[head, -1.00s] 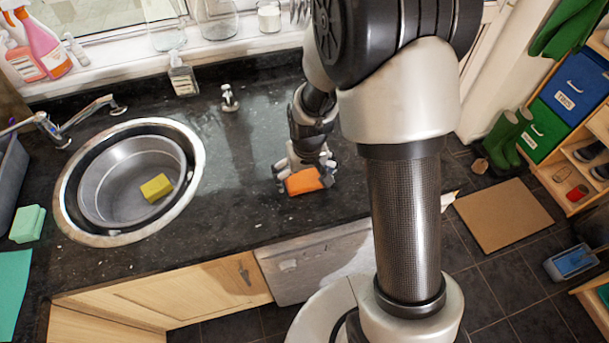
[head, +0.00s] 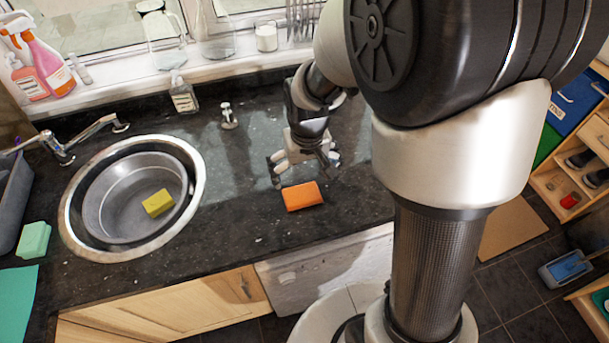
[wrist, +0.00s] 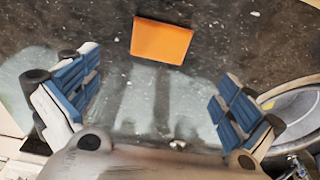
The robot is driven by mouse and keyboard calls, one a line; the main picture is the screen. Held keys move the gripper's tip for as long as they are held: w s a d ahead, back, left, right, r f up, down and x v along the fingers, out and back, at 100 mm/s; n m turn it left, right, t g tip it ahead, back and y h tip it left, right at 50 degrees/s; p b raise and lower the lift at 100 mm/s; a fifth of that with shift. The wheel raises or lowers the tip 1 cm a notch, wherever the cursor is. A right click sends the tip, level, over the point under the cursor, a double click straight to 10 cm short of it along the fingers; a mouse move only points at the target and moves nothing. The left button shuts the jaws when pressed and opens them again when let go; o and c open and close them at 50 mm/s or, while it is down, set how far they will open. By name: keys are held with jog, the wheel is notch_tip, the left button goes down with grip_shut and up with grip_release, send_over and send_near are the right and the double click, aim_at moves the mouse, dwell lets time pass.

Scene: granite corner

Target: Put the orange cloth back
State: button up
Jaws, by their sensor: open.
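The orange cloth (head: 302,196) is a small folded block lying flat on the dark granite worktop, right of the sink. In the wrist view the orange cloth (wrist: 161,41) lies beyond the fingertips, at the top middle of the picture. My gripper (head: 305,168) is just behind the cloth in the head view, apart from it. In the wrist view the blue-padded fingers of my gripper (wrist: 155,100) are spread wide with nothing between them.
The round sink (head: 75,225) at the left holds a yellow sponge (head: 158,203). A green sponge (head: 34,240) lies left of it. Worktop between sink and cloth is clear.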

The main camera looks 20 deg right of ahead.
jog(key=s+r+t, duration=0.2)
jog(key=s+r, duration=1.4)
jog(key=s, duration=0.3)
jog(key=shift+s+r+t, duration=0.2)
jog(key=shift+r+t, duration=0.2)
jog(key=shift+f, duration=0.1)
jog(key=shift+f+b, duration=0.3)
jog(key=shift+b, duration=0.15)
